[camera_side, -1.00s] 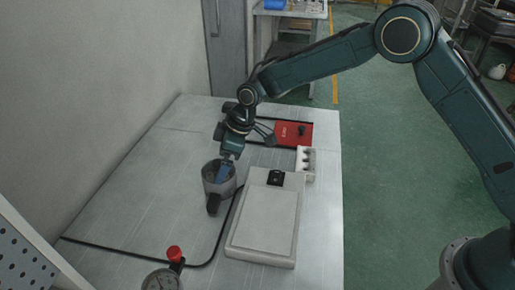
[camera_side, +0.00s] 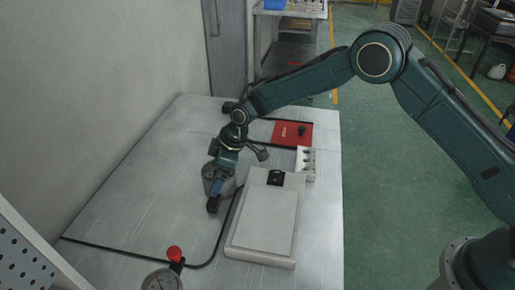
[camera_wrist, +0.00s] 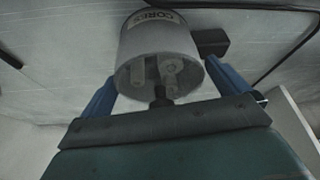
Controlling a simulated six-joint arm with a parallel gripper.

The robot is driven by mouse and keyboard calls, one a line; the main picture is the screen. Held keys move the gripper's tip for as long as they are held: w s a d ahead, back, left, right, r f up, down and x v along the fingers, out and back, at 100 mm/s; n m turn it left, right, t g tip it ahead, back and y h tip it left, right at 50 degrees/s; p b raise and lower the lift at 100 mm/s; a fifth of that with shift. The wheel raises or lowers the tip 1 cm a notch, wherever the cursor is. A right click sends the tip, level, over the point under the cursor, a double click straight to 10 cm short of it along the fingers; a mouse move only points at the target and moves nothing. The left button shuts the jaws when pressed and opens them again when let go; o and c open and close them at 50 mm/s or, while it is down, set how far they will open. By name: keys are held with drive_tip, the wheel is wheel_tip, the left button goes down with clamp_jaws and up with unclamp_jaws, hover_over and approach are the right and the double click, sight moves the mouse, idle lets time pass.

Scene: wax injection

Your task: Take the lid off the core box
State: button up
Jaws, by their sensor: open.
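The core box is a round grey pot (camera_side: 229,187) on the table, with a dark block on its side. In the wrist view the pot (camera_wrist: 160,40) carries a "CORES" label, and pale shapes show through its round top. A dark knob (camera_wrist: 160,95) stands at that top, between my fingers. A clear lid may carry the knob, but the lid's rim is hard to make out. My gripper (camera_side: 217,186) is at the pot, pointing down and partly covering it. In the wrist view its blue fingers are open, one on each side of the knob, holding nothing.
A pale slab (camera_side: 264,222) with a black piece at its far end lies right of the pot. A red plate (camera_side: 288,133) and a small pale block (camera_side: 306,163) lie behind. A red-knobbed gauge (camera_side: 163,278) is at the front. The left table area is clear.

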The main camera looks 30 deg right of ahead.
drive_tip(key=shift+c, duration=0.4)
drive_tip(key=c, duration=0.8)
wheel_tip(320, 180, up, 20)
drive_tip(key=shift+r, duration=0.1)
idle(0.7)
